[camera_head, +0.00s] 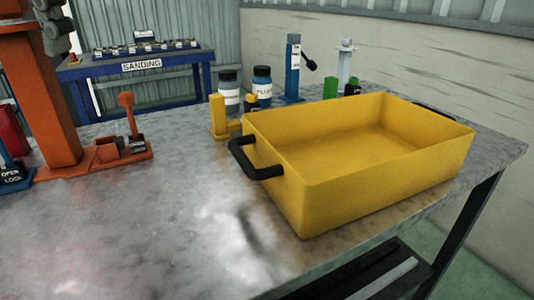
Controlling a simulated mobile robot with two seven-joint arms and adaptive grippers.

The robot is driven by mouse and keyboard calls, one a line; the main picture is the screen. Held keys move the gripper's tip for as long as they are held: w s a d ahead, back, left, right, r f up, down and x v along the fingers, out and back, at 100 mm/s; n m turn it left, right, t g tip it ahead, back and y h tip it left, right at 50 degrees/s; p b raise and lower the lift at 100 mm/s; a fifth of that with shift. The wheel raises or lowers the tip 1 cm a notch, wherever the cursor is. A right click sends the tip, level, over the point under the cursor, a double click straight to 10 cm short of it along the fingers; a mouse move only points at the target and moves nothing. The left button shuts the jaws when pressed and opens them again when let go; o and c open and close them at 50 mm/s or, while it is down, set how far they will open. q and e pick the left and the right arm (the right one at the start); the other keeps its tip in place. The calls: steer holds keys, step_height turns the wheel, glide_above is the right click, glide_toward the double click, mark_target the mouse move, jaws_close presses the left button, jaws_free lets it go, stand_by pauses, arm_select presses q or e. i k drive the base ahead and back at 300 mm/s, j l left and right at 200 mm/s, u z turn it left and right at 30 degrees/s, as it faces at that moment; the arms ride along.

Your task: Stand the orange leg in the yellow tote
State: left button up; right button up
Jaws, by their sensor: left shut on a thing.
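The yellow tote (375,180) sits open on the metal table at the centre right, and its visible floor is empty. The orange leg (45,105) is upright at the left, its top cut off by the frame. Its flat foot appears at table level; I cannot tell whether it bears its weight there. My left gripper (54,26) is at the leg's upper part at the top left, shut on it; the fingertips are partly hidden. The leg is left of the tote and apart from it. My right gripper is not in view.
A blue-based part (12,178) stands left of the leg. A small yellow part (217,116), two bottles (262,85), a blue post (293,68) and a grey-and-green part (345,68) stand behind the tote. The table (150,235) is bare between leg and tote.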

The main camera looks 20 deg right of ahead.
mark_target(316, 176)
steer(key=l+z, duration=0.45)
steer(key=i+l+z, duration=0.15)
steer(key=l+z, duration=0.3)
